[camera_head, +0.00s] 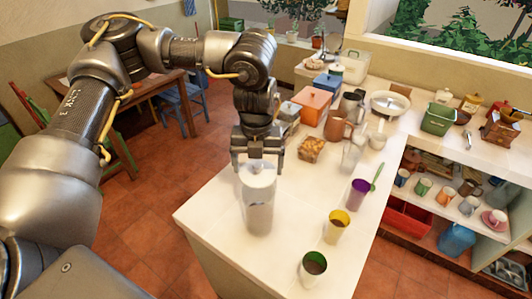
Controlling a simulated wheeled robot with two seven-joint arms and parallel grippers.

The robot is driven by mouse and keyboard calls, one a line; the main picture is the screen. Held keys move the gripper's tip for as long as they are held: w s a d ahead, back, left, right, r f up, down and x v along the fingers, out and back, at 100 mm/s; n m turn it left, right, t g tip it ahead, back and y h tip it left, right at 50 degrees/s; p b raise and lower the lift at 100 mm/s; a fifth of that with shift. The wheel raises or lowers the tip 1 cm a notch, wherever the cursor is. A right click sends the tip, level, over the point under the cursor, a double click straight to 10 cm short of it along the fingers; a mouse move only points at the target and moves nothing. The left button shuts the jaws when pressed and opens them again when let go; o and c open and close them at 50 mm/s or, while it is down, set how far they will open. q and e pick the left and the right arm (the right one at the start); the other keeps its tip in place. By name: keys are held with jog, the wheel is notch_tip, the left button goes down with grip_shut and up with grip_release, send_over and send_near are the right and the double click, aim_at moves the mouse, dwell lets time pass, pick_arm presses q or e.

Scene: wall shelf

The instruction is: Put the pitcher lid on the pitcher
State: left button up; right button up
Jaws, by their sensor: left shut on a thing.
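The pitcher (259,212) is a tall, clear, greyish vessel standing upright near the left front of the white counter. The white pitcher lid (258,176) is at the top of the pitcher, and I cannot tell whether it is seated or just above the rim. My left gripper (257,171) comes down from above and is shut on the lid, its fingers on either side of it. The lid's grip point is partly hidden by the gripper. My right gripper is not in view.
Green (314,263), yellow (337,224) and purple (359,193) cups stand to the right of the pitcher. Behind are a brown pitcher (338,127), an orange box (312,106) and other kitchenware. The counter (295,215) is bare between pitcher and cups. Its left edge is close to the pitcher.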

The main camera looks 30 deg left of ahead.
aim_at(257, 173)
pick_arm(q)
jog(key=shift+s+d+f+b, duration=0.1)
jog(key=shift+s+f+b, duration=0.05)
jog(key=shift+s+b, duration=0.25)
jog(key=shift+f, duration=0.25)
jog(key=f+b, duration=0.3)
jog(key=shift+w+f, duration=0.15)
jog(key=shift+w, duration=0.05)
jog(key=shift+f+b, duration=0.25)
jog(key=shift+b, duration=0.1)
jog(key=shift+f, duration=0.5)
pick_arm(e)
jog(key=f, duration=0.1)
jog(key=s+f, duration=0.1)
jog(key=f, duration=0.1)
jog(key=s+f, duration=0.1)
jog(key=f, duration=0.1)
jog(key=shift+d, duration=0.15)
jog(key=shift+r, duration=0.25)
